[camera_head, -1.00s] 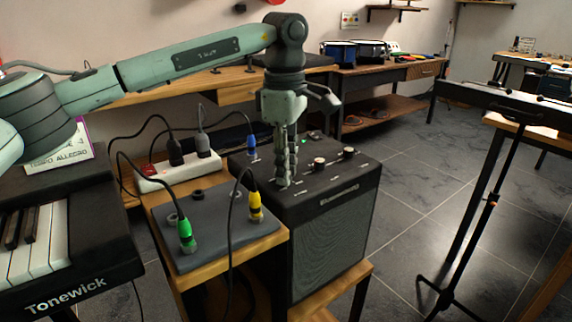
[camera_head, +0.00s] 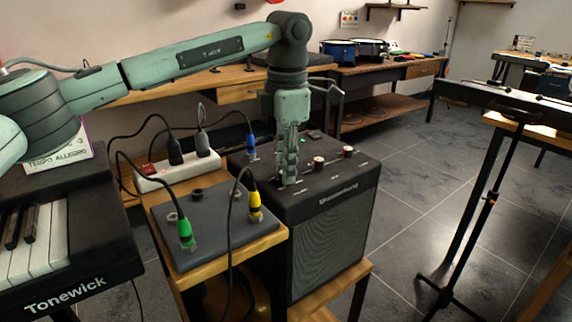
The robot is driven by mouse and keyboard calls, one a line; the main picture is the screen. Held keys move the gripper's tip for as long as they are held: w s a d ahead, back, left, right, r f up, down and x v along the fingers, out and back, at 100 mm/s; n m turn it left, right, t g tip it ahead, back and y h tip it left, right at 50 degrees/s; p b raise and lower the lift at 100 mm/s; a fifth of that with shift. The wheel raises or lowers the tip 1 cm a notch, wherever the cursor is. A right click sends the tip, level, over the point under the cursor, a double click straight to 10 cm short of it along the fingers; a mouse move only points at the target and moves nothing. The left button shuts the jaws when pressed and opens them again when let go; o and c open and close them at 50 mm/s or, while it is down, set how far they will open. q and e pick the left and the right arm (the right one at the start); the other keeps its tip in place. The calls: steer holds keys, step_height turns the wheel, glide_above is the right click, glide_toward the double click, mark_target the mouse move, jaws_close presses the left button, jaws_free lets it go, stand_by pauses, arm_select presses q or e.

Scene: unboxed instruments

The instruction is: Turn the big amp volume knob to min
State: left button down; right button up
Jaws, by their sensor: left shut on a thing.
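The big amp (camera_head: 330,235) is a black box with a grille front and a sloping control panel on top, standing on a wooden stand. Two knobs with pale tops show on the panel, a middle knob (camera_head: 319,163) and a right knob (camera_head: 347,151). My left gripper (camera_head: 287,178) points straight down onto the left part of the panel. It is shut on a knob there, which its fingers almost fully hide. The small panel labels are too small to read, so I cannot tell the knob's setting. My right gripper is not in view.
A grey pedal board (camera_head: 215,245) with green and yellow plugs (camera_head: 255,206) sits left of the amp, and their cables loop up beside it. A white power strip (camera_head: 178,172) lies behind. A keyboard (camera_head: 60,240) is at left, a black stand (camera_head: 490,200) at right.

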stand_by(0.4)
arm_select(q)
steer(key=c, duration=1.4)
jaws_free()
steer(key=shift+o, duration=0.2)
step_height(320, 180, up, 12)
steer(key=shift+s, duration=0.2)
steer(key=shift+d, duration=0.1)
